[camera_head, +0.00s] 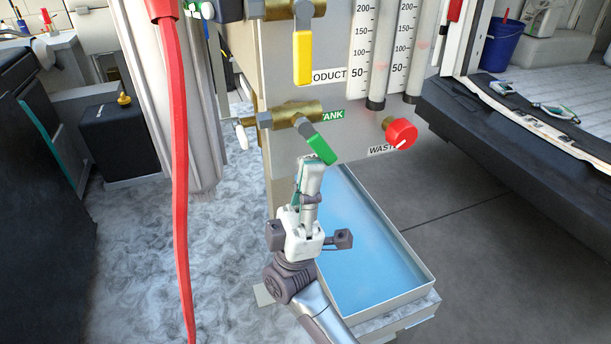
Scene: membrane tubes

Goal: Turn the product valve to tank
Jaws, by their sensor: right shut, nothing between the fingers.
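A brass valve (297,112) with a green lever (317,143) sits low on the grey panel, beside a green label (331,115) that reads TANK, its first letter covered. The green lever slants down to the right. Above it, a yellow lever (303,58) hangs straight down from another brass valve, beside the PRODUCT label (329,76). My right gripper (314,162) points up from below, shut and empty, its tips at the lower part of the green lever. I cannot tell whether they touch it. My left gripper is not in view.
A red knob (401,133) by the WASTE label is to the right. A tray of blue water (372,262) lies below the panel. A red hose-like strip (178,170) hangs at left. Two scaled tubes (402,50) stand on the panel. Open floor lies at left.

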